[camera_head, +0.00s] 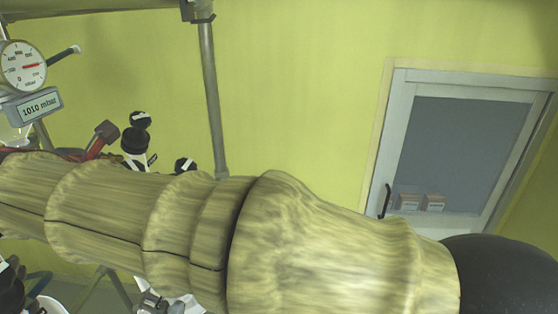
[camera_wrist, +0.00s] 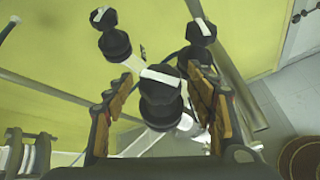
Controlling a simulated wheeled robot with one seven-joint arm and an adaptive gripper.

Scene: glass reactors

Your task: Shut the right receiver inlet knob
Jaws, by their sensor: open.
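In the wrist view my gripper (camera_wrist: 158,80) is open, with one brown-padded finger on each side. A black knob (camera_wrist: 160,98) with a white bar on top shows between the fingers. I cannot tell whether either pad touches it. Two similar black knobs with white bars stand farther off, a left one (camera_wrist: 113,40) and a right one (camera_wrist: 201,32). No readable label shows which is the right receiver inlet knob. The head view shows black knobs (camera_head: 135,141) behind my arm. My arm hides much of the glassware there, and my gripper cannot be made out.
A round gauge (camera_head: 23,66) and a display reading 1010 mbar (camera_head: 40,105) are at the left of the head view. A grey upright pole (camera_head: 211,95) stands behind my arm. A red-and-black fitting (camera_head: 101,138) is near the knobs. A door (camera_head: 455,150) is at right.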

